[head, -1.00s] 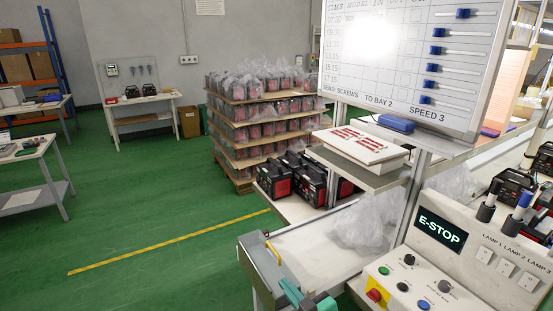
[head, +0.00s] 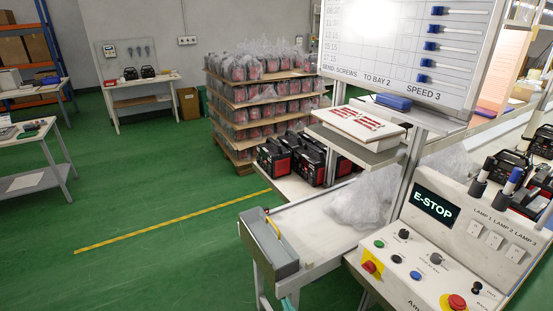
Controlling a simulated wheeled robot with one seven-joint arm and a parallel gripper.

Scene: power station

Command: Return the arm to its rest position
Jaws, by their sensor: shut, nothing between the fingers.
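Only a small teal tip of my gripper (head: 290,302) shows, at the bottom edge of the head view below the grey bin. It is shut and holds nothing that I can see. The rest of my gripper and arm is below the picture. The tip is left of the control panel and apart from its buttons.
A grey bin (head: 272,262) sits on the near left corner of the white bench. The E-STOP panel (head: 440,240) stands at right, with the whiteboard (head: 400,45) above. Black-and-red units (head: 310,163) sit behind the bin. Green floor (head: 130,215) at left is clear.

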